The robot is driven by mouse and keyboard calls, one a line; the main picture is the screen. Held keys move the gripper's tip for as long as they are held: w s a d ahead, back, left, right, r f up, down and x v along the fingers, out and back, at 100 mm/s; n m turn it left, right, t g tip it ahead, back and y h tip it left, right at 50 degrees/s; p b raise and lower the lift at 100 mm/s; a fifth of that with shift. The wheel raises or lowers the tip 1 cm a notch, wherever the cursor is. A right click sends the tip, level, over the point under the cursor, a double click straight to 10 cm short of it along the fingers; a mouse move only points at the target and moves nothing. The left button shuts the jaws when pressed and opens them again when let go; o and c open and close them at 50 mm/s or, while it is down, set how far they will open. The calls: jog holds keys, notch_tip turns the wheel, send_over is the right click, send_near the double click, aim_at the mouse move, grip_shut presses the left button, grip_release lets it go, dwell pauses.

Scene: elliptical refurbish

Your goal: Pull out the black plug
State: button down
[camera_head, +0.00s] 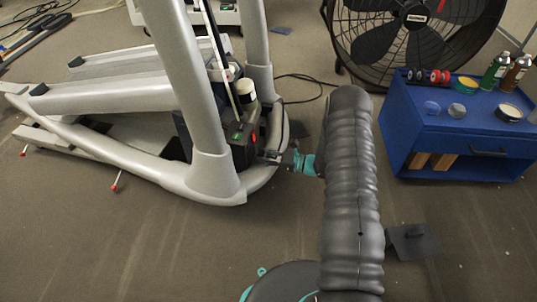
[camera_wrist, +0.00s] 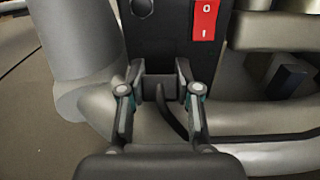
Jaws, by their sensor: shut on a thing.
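The black plug (camera_wrist: 158,88) is between my fingertips in the wrist view, right at the lower part of the elliptical's black power box (camera_wrist: 165,45). A dark cable (camera_wrist: 171,115) curves down from the plug. My gripper (camera_wrist: 160,84) is shut on the plug, with one finger on each side. The box carries a red rocker switch (camera_wrist: 205,18) above and right of the plug. In the head view my gripper (camera_head: 273,156) reaches left to the box (camera_head: 240,145); the plug is too small to make out there. How deep the plug sits is hidden.
The grey elliptical frame (camera_head: 208,165) stands close around the box, with its curved tube (camera_head: 265,175) near my gripper. A large fan (camera_head: 400,40) and a blue cart (camera_head: 455,125) with bottles stand to the right. The floor in front is mostly clear.

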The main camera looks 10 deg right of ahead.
jog(key=shift+d, duration=0.1)
jog(key=c, duration=0.8)
grip_release()
jog(key=shift+d, duration=0.1)
jog(key=v, duration=1.2)
